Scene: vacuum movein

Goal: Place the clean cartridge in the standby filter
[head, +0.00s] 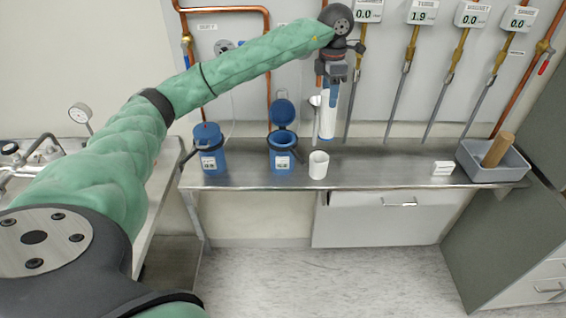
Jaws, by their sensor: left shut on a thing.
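My left gripper (327,88) is above the bench, shut on a white cylindrical cartridge (327,118) that hangs roughly upright below it. Blue parts show beside the cartridge; their detail is too small to tell. To the left on the bench stands a blue filter housing with its lid up (283,158) and its top open. Further left stands a second blue filter housing with its lid shut (210,158). Both have white labels too small to read surely. The cartridge is apart from both, to the right of the open housing. My right gripper is not in view.
A white cup (318,165) stands on the metal bench (385,174) below the cartridge. A grey bin (490,168) with a brown cylinder (497,149) and a small white card (442,168) are at the right. Pipes, gauges and hanging rods line the wall behind.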

